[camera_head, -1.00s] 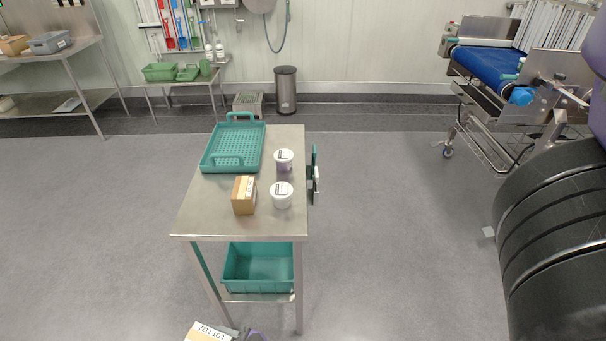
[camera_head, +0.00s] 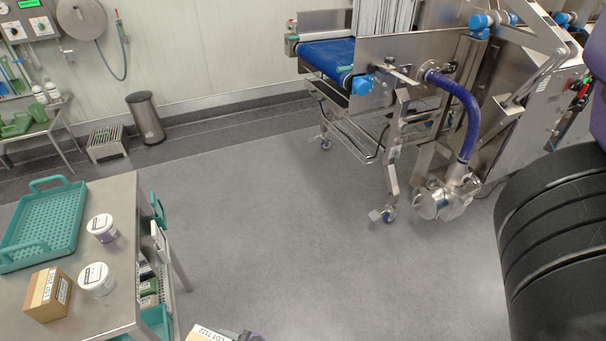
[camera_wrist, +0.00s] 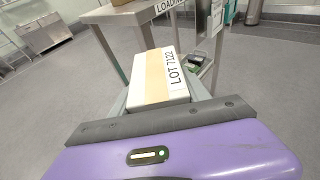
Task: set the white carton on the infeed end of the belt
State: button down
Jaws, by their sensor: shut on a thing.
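The white carton (camera_wrist: 155,68) with a tan tape band and a "LOT 7122" label is in my gripper (camera_wrist: 160,96) in the wrist view. The jaws are shut on it, and its far end points away from me. In the head view only the top of the carton (camera_head: 208,334) shows at the bottom edge, with part of my purple gripper beside it. The blue belt (camera_head: 330,54) of the conveyor is at the upper middle. Its near open end sticks out to the left of a white strip curtain. The carton is well apart from the belt.
A steel table (camera_head: 120,270) at the left holds a green tray (camera_head: 45,225), two white tubs and a brown box (camera_head: 48,294). A blue hose (camera_head: 466,115) and a steel pump unit stand right of the belt. Grey floor (camera_head: 270,220) between table and conveyor is clear.

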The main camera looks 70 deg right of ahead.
aim_at(340, 47)
jog(key=i+l+z, duration=0.15)
jog(key=z, duration=1.5)
jog(key=i+j, duration=0.15)
jog(key=i, duration=0.35)
jog(key=i+j+z, duration=0.1)
jog(key=i, duration=0.35)
jog(key=i+j, duration=0.25)
jog(key=i, duration=0.25)
jog(key=l+z, duration=0.05)
